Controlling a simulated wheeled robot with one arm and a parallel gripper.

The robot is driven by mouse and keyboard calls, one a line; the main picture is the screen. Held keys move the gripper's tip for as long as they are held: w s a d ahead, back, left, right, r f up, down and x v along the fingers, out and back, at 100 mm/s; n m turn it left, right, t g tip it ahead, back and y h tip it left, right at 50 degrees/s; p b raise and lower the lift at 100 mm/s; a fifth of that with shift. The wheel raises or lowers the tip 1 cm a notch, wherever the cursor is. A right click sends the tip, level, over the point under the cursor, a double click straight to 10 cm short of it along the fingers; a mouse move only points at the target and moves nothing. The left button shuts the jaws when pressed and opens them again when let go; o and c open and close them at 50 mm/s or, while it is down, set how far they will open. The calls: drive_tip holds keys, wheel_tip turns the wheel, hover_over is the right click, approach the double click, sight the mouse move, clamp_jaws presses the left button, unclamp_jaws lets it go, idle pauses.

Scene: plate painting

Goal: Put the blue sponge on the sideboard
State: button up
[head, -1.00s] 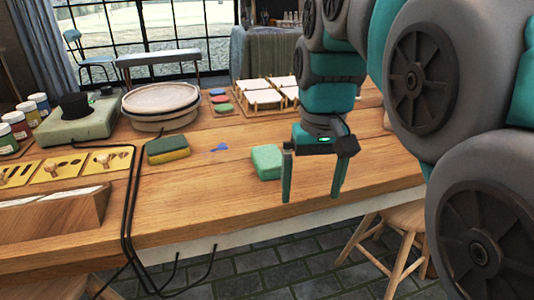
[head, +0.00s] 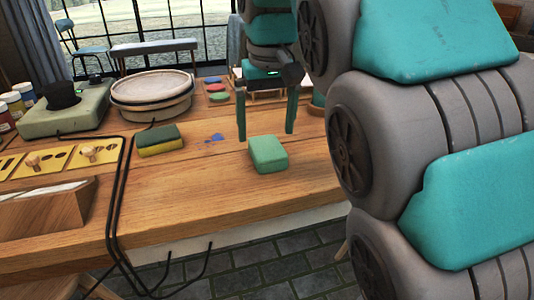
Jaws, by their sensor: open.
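My gripper (head: 266,134) is open and empty, pointing down over the wooden table (head: 215,195). Its two fingers are apart, and in the picture their tips end near the far edge of a mint-green block (head: 268,155). I cannot tell how high the tips are above the table. A small flat blue piece (head: 213,138) lies to the left of the gripper. A sponge with a dark green top and yellow base (head: 160,141) lies further left. I cannot make out a clearly blue sponge or a sideboard.
A round pale basin (head: 152,95), a grey-green box device (head: 66,115) and paint jars stand at the back left. Small red, blue and green pads (head: 217,90) lie behind the gripper. Black cables (head: 121,190) hang over the front edge.

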sight(267, 147)
drive_tip(key=shift+w+d+f, duration=0.1)
drive_tip(key=shift+w+f, duration=0.1)
drive_tip(key=shift+f, duration=1.1)
drive_tip(key=shift+w+f, duration=0.15)
drive_tip(key=shift+f, duration=1.15)
drive_tip(key=c, duration=1.4)
